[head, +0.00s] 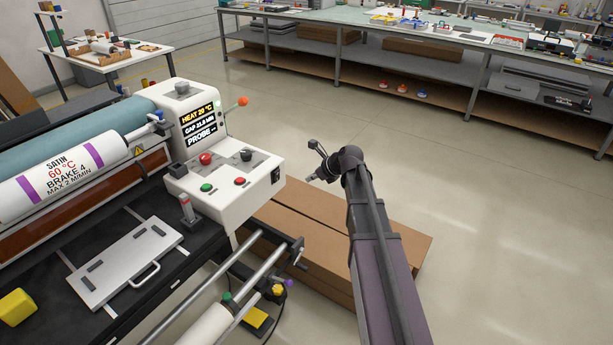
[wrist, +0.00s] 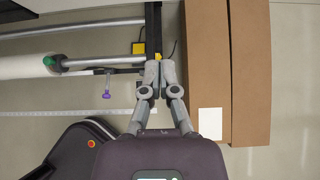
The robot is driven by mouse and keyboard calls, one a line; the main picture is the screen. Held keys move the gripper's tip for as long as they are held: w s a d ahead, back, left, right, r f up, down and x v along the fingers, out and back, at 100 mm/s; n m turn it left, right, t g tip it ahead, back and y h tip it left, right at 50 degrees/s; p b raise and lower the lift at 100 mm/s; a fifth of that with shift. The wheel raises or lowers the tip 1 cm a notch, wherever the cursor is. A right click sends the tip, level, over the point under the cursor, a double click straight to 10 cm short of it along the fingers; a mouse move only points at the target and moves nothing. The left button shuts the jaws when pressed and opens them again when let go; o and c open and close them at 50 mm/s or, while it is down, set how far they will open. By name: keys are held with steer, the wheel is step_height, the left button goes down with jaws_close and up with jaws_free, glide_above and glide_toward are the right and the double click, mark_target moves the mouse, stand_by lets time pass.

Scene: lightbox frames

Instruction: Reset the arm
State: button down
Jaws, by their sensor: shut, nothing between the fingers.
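My arm (head: 380,240) reaches forward from the bottom of the head view, over the floor to the right of the laminating machine. My gripper (head: 313,177) is small and partly hidden behind the wrist in that view. In the wrist view my gripper (wrist: 158,66) has its two fingers together, shut and empty. It hangs above the floor between the machine's roller bars and the cardboard boxes and appears to touch nothing.
The machine's control box (head: 215,150), with buttons and a display, stands left of my gripper. Long cardboard boxes (head: 330,235) lie on the floor below. Metal roller bars (wrist: 100,27) extend near the fingers. A long workbench (head: 400,35) stands at the back. Open floor (head: 500,180) lies to the right.

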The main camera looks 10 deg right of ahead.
steer(key=shift+s, duration=0.15)
stand_by(0.4)
steer(key=s+a+f+n+g+h, duration=0.1)
steer(key=s+n+g+h, duration=0.1)
steer(key=s+n, duration=0.6)
steer(key=s+a+f+n+g+h+p, duration=0.1)
steer(key=s+a+n+g+h, duration=0.1)
steer(key=s+n, duration=0.6)
steer(key=s+a+f+n+g+h, duration=0.1)
steer(key=s+a+n+g+h, duration=0.1)
steer(key=s+n, duration=0.7)
steer(key=shift+f+n+g+p, duration=0.3)
steer(key=shift+n+p, duration=0.1)
steer(key=shift+n, duration=0.8)
